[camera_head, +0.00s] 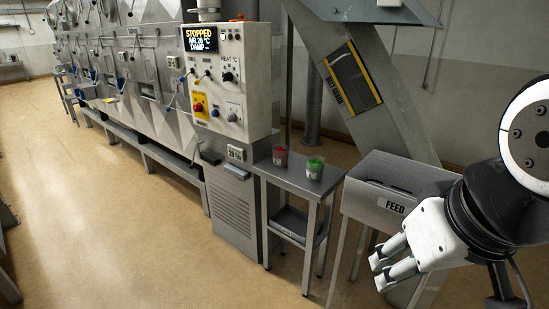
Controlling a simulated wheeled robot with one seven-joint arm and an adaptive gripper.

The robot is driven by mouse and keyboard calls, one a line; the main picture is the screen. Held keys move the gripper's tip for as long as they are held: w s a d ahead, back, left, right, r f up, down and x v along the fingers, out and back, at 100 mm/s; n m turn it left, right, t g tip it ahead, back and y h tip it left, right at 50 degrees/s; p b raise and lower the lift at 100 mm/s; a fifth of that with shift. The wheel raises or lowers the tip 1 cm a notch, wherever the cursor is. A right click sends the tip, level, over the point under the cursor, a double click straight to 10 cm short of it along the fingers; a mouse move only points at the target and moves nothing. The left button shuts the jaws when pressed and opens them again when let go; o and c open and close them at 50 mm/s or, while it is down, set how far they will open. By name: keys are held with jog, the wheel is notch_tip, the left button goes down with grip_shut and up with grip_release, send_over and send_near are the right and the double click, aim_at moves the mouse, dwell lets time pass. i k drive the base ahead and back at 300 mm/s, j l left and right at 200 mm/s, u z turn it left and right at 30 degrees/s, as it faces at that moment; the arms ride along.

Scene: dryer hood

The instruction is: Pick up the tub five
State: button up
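Two small tubs stand upright on a narrow metal side table (291,180). The tub on the left has red on it (280,156). The tub on the right has a green top (315,168) and a pale label. The marks on both are too small to read, so I cannot tell which is tub five. My gripper (378,274) is at the lower right, in front of the feed hopper and apart from both tubs. Its two white fingers point left and stand apart, with nothing seen between them.
A control panel (231,82) reading STOPPED stands behind and left of the table. A metal hopper marked FEED (365,206) is between the table and my arm. A sloping chute (375,110) rises behind. The floor (110,220) at left is clear.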

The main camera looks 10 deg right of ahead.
aim_at(280, 152)
jog(key=z, duration=0.8)
jog(key=i+u, duration=0.35)
jog(key=i+l+u, duration=0.1)
jog(key=i+u, duration=0.3)
jog(key=i, duration=0.2)
jog(key=i+l+u, duration=0.35)
jog(key=i+j, duration=0.1)
